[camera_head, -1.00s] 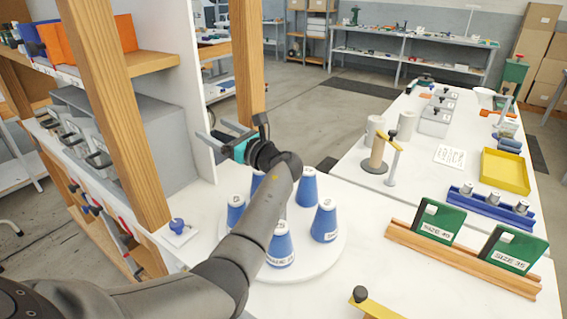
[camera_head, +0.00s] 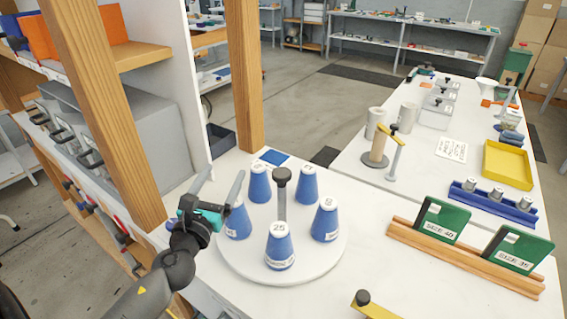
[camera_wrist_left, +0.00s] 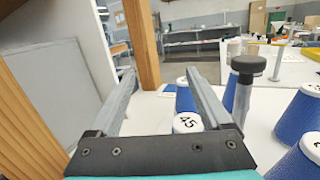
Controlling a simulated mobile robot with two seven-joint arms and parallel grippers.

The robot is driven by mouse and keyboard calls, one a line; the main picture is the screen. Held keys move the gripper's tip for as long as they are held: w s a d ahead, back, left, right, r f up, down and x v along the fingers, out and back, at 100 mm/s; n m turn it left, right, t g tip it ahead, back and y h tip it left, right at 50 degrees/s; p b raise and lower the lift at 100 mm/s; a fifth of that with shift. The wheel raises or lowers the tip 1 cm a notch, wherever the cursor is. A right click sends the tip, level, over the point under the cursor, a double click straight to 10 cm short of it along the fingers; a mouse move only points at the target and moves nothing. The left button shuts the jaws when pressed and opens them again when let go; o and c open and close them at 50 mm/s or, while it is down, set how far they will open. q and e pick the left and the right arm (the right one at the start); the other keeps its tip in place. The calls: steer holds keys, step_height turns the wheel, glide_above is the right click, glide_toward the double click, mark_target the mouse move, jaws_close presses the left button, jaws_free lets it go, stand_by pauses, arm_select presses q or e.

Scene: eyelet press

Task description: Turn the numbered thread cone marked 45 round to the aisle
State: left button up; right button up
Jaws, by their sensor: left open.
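Several blue thread cones stand on a round white turntable (camera_head: 300,269) around a grey post with a dark knob (camera_head: 282,177). The cone marked 45 (camera_wrist_left: 187,123) shows its numbered top in the left wrist view, low between my open fingers and partly hidden by the gripper body. It appears to be the leftmost cone (camera_head: 238,223) in the head view, partly behind my gripper. The front cone (camera_head: 280,246) is marked 25. My left gripper (camera_head: 222,177) is open and empty at the turntable's left edge, beside that leftmost cone. My right gripper is out of view.
A wooden upright (camera_head: 246,85) and a shelf unit with grey boxes stand close on the left. Green size plates (camera_head: 442,220) stand in a wooden rack at right. A yellow tray (camera_head: 507,166) lies farther back.

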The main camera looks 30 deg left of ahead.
mark_target(287, 168)
arm_select(q)
steer(key=s+d+m+h, duration=0.4)
steer(key=s+d+h, duration=0.1)
steer(key=d+h, duration=0.35)
steer(key=shift+g+y, duration=0.4)
steer(key=shift+y, duration=0.05)
steer(key=w+p, duration=0.1)
steer(key=w, duration=0.3)
steer(key=w+d+p, duration=0.1)
steer(key=w, duration=0.3)
steer(key=w+d+p, duration=0.1)
steer(key=w, duration=0.4)
steer(key=shift+d, duration=0.2)
steer(key=shift+w+d+p, duration=0.15)
steer(key=shift+w+p, duration=0.15)
steer(key=shift+w, duration=0.5)
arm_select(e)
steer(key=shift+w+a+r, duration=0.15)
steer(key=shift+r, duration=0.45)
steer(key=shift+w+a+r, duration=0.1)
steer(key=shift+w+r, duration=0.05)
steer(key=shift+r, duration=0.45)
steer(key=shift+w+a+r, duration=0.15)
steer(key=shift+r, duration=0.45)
arm_select(q)
steer(key=shift+c, duration=0.2)
jaws_close()
